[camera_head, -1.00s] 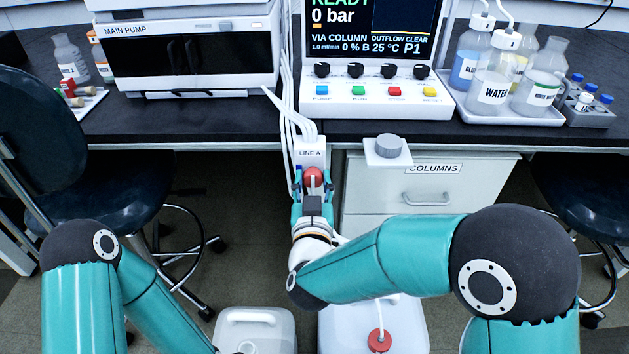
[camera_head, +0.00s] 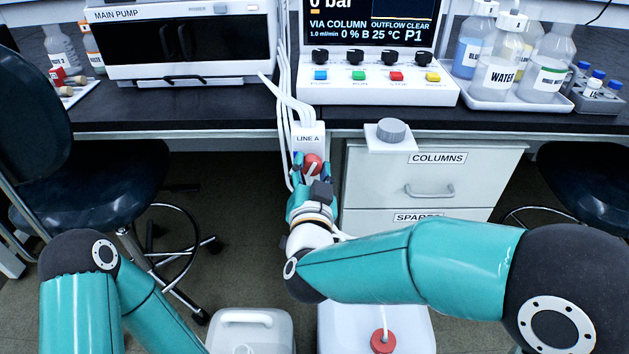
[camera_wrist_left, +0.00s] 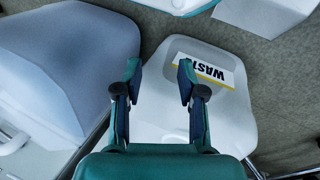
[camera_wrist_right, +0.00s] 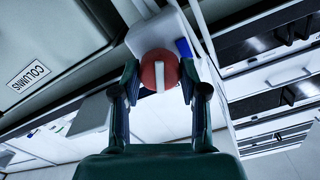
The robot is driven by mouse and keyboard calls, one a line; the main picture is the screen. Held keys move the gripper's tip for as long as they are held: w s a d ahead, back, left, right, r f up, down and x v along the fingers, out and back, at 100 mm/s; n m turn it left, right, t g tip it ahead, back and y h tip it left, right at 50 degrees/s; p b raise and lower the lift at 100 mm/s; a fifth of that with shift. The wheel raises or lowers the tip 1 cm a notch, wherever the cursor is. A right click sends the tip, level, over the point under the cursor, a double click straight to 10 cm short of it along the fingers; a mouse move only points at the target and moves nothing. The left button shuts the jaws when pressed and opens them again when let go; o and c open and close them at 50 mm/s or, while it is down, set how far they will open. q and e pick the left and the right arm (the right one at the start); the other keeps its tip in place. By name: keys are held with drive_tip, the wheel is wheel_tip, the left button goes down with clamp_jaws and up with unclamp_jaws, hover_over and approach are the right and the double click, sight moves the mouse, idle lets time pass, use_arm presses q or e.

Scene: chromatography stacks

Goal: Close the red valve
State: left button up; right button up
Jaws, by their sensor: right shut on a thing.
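The red valve (camera_head: 312,162) is a round red knob with a white bar across it, on the white LINE A block (camera_head: 308,137) below the bench edge. My right gripper (camera_head: 311,170) is shut on this knob. In the right wrist view the fingers (camera_wrist_right: 159,78) stand on both sides of the red valve (camera_wrist_right: 152,72), and the white bar runs roughly in line with them. A blue part (camera_wrist_right: 183,47) shows beside the knob. My left gripper (camera_wrist_left: 159,78) is open and empty above a white container labelled WAS… (camera_wrist_left: 215,115).
A white ledge with a grey knob (camera_head: 391,130) juts out right of the valve, above the COLUMNS drawer (camera_head: 470,180). White tubes (camera_head: 284,100) run down to the block. Chairs stand at both sides; white containers (camera_head: 253,328) stand below.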

drive_tip(key=m+b, duration=0.1)
drive_tip(key=m, duration=0.1)
drive_tip(key=m+b, duration=0.1)
drive_tip(key=b, duration=0.1)
drive_tip(key=m+b, duration=0.2)
drive_tip(key=shift+d+f+m, duration=0.15)
drive_tip(key=shift+f+m, duration=0.15)
drive_tip(key=m+b, duration=0.1)
drive_tip(key=m, duration=0.1)
drive_tip(key=shift+m+b, duration=0.3)
drive_tip(key=shift+m, duration=0.1)
drive_tip(key=shift+d+m, duration=0.1)
drive_tip(key=shift+m, duration=2.2)
drive_tip(key=shift+f, duration=0.1)
drive_tip(key=o, duration=1.1)
drive_tip(key=shift+r, duration=0.2)
